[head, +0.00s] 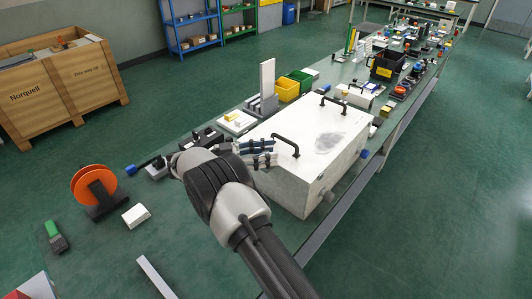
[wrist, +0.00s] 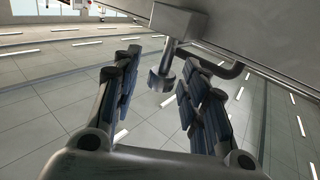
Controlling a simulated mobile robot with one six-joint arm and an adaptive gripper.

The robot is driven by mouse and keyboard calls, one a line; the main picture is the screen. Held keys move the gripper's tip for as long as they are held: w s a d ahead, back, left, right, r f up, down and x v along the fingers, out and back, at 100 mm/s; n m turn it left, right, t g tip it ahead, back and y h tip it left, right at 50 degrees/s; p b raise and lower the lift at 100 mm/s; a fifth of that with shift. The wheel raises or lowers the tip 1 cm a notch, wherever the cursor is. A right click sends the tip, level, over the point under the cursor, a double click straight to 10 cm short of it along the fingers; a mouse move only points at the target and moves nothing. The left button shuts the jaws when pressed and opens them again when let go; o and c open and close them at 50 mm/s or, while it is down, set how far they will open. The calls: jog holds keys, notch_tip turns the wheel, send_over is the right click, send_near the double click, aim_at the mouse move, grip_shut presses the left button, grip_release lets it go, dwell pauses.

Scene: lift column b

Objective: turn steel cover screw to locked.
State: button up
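The white box (head: 305,165) with a lid and two black handles (head: 287,144) stands on the green bench. My gripper (head: 270,153) is at the left side of the box, near the closer handle. In the wrist view, my gripper (wrist: 165,95) is open. I see no firm contact with the fingers. In the head view this screw is not clear; my gripper covers that spot.
Yellow (head: 287,90) and green bins stand behind the box.

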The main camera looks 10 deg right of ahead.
notch_tip(320, 180, up, 10)
dwell(0.5)
